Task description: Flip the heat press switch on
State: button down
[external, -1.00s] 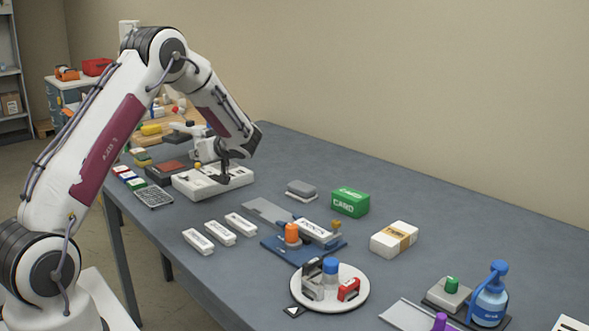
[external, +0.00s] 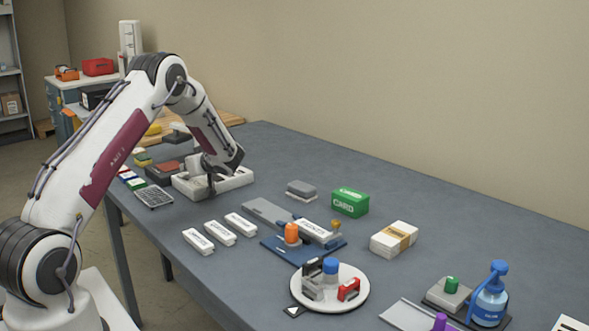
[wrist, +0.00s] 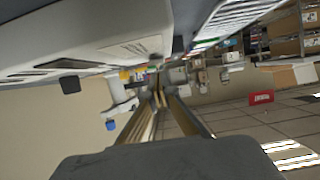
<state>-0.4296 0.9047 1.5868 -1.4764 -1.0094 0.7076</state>
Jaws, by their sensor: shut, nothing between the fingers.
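A long off-white machine (external: 236,181) lies on the grey table under my gripper. It looks like the heat press, though no label on it can be read. My gripper (external: 211,191) is shut and empty, pointing down at the machine's front side. I cannot tell whether it touches. My arm hides part of the machine's top, and no switch can be made out in the external view. In the wrist view, a pale casing (wrist: 85,45) with dark slots and a small black block (wrist: 70,86) fills the upper left. My gripper's fingers (wrist: 158,95) show near the middle.
A grey keypad-like item (external: 154,197) and a dark red pad (external: 165,171) sit close to the machine's left. Several white labelled blocks (external: 220,233) lie nearer the front edge. A blue-based device (external: 290,250) and a green card box (external: 350,202) stand to the right.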

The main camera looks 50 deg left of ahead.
jog(key=shift+d+f, duration=0.1)
jog(key=shift+f, duration=0.3)
jog(key=shift+f, duration=0.15)
jog(key=shift+d+f+y, duration=0.1)
jog(key=shift+f+y, duration=0.25)
jog(key=shift+y, duration=0.05)
jog(key=shift+r, duration=0.5)
jog(key=shift+r, duration=0.4)
dwell(0.3)
